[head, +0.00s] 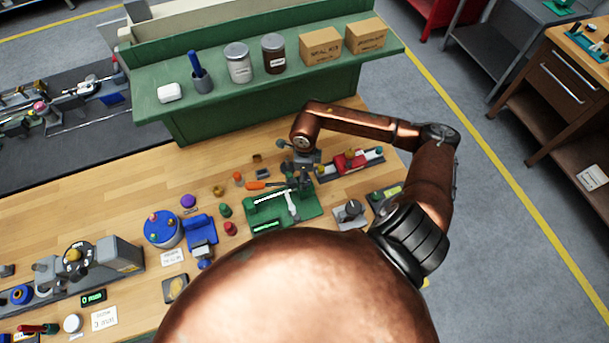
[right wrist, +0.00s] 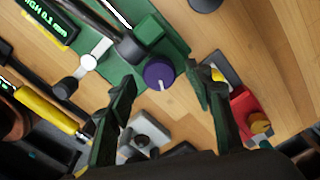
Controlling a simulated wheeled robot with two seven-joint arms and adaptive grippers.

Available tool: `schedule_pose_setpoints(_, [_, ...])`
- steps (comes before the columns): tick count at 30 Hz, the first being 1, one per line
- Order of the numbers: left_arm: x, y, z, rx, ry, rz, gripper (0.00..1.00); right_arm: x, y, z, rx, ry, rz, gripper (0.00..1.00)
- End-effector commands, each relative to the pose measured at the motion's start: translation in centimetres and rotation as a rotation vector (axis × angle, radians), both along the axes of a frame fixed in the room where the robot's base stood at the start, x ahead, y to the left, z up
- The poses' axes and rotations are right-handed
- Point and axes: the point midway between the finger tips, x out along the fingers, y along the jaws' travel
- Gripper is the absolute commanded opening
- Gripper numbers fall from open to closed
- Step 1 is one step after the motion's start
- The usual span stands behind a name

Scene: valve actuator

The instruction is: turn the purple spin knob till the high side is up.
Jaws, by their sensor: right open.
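The purple spin knob (right wrist: 159,75) shows in the right wrist view, with a white mark on its face pointing toward the picture's bottom. It sits at the end of a green block on the green fixture (right wrist: 172,40). My right gripper (right wrist: 159,73) is open, with one dark finger on each side of the knob and visible gaps between. In the head view my right gripper (head: 302,168) is over the back right of the green fixture (head: 312,205), where it hides the knob. My left gripper is not in view.
A small display (right wrist: 48,20) on the fixture shows green text, partly cut off. A red device (head: 350,162) stands just right of the gripper. An orange-handled tool (head: 257,185) lies at its left. A green shelf (head: 215,111) with jars and boxes stands behind.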

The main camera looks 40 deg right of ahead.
Motion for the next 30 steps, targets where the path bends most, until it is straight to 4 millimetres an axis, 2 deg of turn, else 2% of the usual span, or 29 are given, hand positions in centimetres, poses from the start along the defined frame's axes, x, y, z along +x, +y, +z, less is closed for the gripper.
schedule_pose_setpoints(5, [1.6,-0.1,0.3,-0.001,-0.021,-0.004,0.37,0.1,0.0,-0.8,-0.001,-0.001,0.001,0.47])
schedule_pose_setpoints(11, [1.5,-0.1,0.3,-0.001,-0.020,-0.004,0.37,0.1,0.1,-0.8,0.000,-0.001,0.002,0.47])
schedule_pose_setpoints(19, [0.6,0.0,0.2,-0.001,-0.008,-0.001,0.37,0.1,0.1,-0.8,0.001,-0.001,0.003,0.29])
schedule_pose_setpoints(30, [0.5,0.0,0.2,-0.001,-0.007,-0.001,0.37,0.1,0.1,-0.8,0.001,-0.001,0.002,0.05])
